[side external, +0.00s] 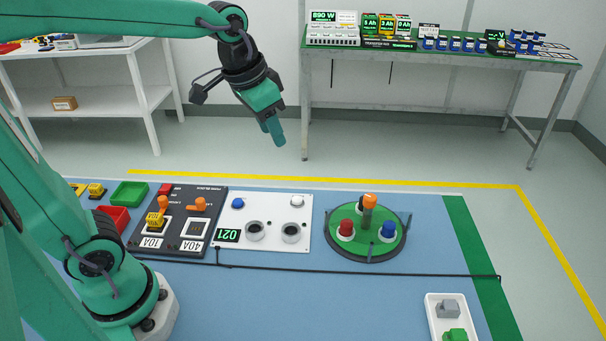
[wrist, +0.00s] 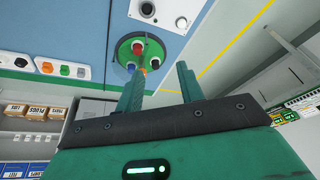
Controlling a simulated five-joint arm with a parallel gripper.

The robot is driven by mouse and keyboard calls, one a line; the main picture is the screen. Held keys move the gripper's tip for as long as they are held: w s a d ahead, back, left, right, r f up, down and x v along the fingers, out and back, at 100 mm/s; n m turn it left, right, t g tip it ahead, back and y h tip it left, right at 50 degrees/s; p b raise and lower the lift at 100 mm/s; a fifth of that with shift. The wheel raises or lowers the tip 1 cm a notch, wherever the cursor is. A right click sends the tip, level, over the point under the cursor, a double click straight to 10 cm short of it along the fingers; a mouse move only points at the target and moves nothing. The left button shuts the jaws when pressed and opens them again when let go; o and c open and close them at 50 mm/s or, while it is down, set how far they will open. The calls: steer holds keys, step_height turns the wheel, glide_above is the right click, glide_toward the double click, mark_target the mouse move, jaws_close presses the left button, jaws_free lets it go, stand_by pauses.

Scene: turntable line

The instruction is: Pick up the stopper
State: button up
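No piece is labelled as the stopper, so I cannot tell for certain which it is. A round green turntable (side external: 376,247) holds a red-topped piece (side external: 346,228) and a blue-topped piece (side external: 388,229), each in a white ring. The turntable also shows in the wrist view (wrist: 123,53), beyond the fingers. My gripper (side external: 276,135) is high above and behind the workbench, left of the turntable. In the wrist view my gripper (wrist: 160,72) has its two fingers apart, with nothing between them.
A white panel (side external: 270,213) with round sockets lies left of the turntable, beside a dark panel with orange handles (side external: 183,222). A white tray (side external: 433,323) with grey and green blocks is at front right. A black cable (side external: 330,268) crosses the blue top.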

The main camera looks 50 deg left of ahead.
steer(key=w+d+f+m+g, duration=0.1)
steer(key=w+d+f, duration=0.1)
steer(key=w+f, duration=0.3)
steer(key=w+d+f+m+g, duration=0.1)
steer(key=w+d+f, duration=0.2)
steer(key=w, duration=0.6)
steer(key=w+d+f+m+g, duration=0.1)
steer(key=w+d+f+m, duration=0.1)
steer(key=w+f, duration=0.5)
steer(key=shift+w+d+f+g, duration=0.1)
steer(key=shift+w+d+g, duration=0.05)
steer(key=shift+g, duration=0.25)
steer(key=shift+w+d+f, duration=0.1)
steer(key=shift+w+f, duration=0.1)
steer(key=shift+f, duration=0.1)
steer(key=shift+f, duration=0.1)
steer(key=shift+f, duration=1.2)
steer(key=shift+f, duration=0.1)
steer(key=shift+f, duration=2.5)
steer(key=shift+c, duration=0.5)
steer(key=c, duration=0.7)
